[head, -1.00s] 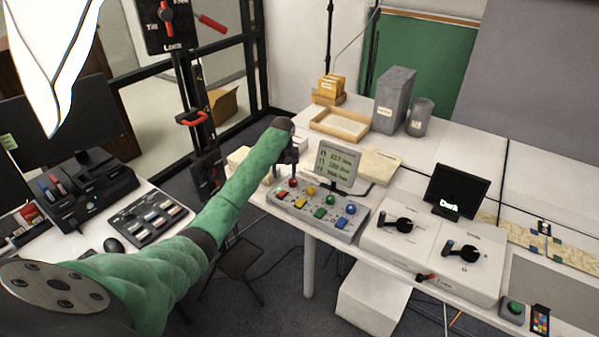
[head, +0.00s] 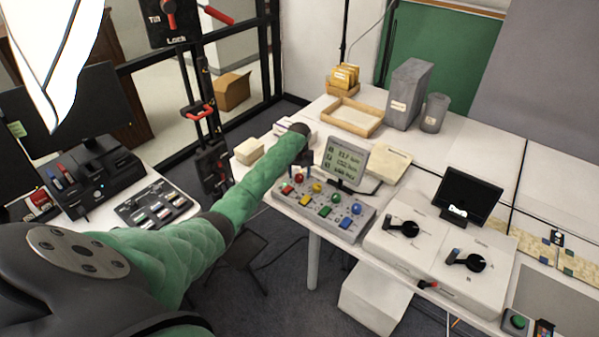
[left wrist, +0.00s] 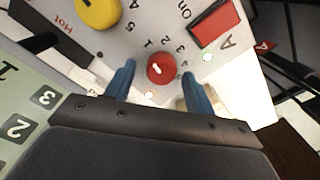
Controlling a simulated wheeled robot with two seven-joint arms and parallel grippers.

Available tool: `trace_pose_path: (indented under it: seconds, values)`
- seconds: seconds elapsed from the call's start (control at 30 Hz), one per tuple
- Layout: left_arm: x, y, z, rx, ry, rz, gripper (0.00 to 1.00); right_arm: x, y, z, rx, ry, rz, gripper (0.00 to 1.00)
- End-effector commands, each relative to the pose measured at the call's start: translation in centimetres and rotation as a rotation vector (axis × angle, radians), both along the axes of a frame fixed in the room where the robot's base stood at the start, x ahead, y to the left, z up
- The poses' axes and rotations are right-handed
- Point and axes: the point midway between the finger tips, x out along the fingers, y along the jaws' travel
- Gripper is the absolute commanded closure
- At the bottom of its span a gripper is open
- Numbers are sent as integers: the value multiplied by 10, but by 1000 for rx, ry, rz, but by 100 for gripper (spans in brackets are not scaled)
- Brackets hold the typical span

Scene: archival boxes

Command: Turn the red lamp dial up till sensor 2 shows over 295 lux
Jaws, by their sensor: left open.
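The red lamp dial (head: 299,178) is on the grey control panel (head: 335,228), at the left end of its row of coloured dials. In the left wrist view the red dial (left wrist: 160,68) has a short white mark and printed numbers around it. My left gripper (left wrist: 159,70) is open, its two blue fingers on either side of the dial with a visible gap on each side. In the head view the left gripper (head: 299,169) is partly hidden by its arm. The sensor display (head: 345,160) shows three lux lines; the second looks like 252, but it is blurred. My right gripper is not in view.
Yellow (head: 317,187), green and blue dials follow the red one, with coloured buttons in front. White boxes with black knobs (head: 403,229) stand to the right. A wooden tray (head: 353,116) and a grey file box (head: 408,92) stand behind.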

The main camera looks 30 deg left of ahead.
Motion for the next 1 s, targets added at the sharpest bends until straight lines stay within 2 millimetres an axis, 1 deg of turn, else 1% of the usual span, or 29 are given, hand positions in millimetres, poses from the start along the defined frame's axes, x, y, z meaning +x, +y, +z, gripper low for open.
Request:
trace_pose_path:
  seconds: [0.13, 0.37, 0.5, 0.6, 0.83, 1.0]
  values:
    - [0, 0, -5, 1, 1, 0, 46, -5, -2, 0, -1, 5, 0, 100]
    - [0, 0, -6, 0, 0, 0, 46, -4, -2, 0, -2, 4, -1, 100]
    - [0, 0, -6, 0, 0, -1, 73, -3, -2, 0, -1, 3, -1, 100]
    - [0, 0, -6, 0, 0, -1, 90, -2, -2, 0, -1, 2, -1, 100]
    - [0, 0, -5, 1, 0, -18, 90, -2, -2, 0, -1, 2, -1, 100]
    - [0, 0, -4, 1, 0, -81, 90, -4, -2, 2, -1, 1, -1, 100]
